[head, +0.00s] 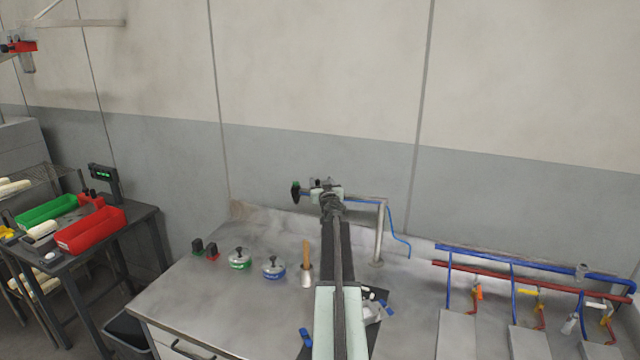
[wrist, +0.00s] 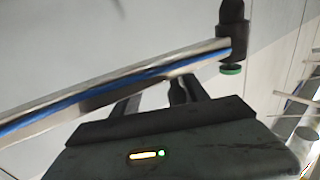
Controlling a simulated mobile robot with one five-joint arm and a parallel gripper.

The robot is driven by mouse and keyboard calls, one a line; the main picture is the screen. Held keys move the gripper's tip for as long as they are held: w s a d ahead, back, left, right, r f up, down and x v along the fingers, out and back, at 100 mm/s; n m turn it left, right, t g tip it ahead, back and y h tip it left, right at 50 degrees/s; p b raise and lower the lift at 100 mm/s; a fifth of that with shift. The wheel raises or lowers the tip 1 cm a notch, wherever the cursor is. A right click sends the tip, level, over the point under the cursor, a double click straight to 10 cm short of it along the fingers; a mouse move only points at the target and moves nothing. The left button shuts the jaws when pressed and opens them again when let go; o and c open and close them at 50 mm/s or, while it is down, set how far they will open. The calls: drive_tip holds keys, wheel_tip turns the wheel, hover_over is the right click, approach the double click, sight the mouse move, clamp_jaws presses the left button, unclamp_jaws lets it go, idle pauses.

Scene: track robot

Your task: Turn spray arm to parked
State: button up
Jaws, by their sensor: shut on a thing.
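The spray arm is a shiny metal tube with a blue hose. In the head view its upright post (head: 379,235) stands at the back of the grey bench, and its horizontal tube reaches left to a dark nozzle (head: 296,192) with a green band. My gripper (head: 328,189) is shut on the spray arm, between post and nozzle. In the wrist view the tube (wrist: 110,88) slants across in front of my gripper (wrist: 180,88), with the dark nozzle (wrist: 233,35) at its right end. My arm partly hides the grip in the head view. No parked mark can be made out.
On the bench (head: 205,295) stand a green-banded pot (head: 240,259), a blue-banded pot (head: 274,268) and a wooden-handled tool (head: 306,257). Red and blue pipes (head: 530,268) with valves run along the right. A side table at left holds a red bin (head: 90,230) and a green bin (head: 46,211).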

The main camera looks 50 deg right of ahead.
drive_tip(key=v, duration=0.7)
drive_tip(key=shift+s, duration=0.35)
drive_tip(key=s+a, duration=0.4)
drive_tip(key=a, duration=0.4)
drive_tip(key=shift+a, duration=0.25)
drive_tip(key=shift+w, duration=0.1)
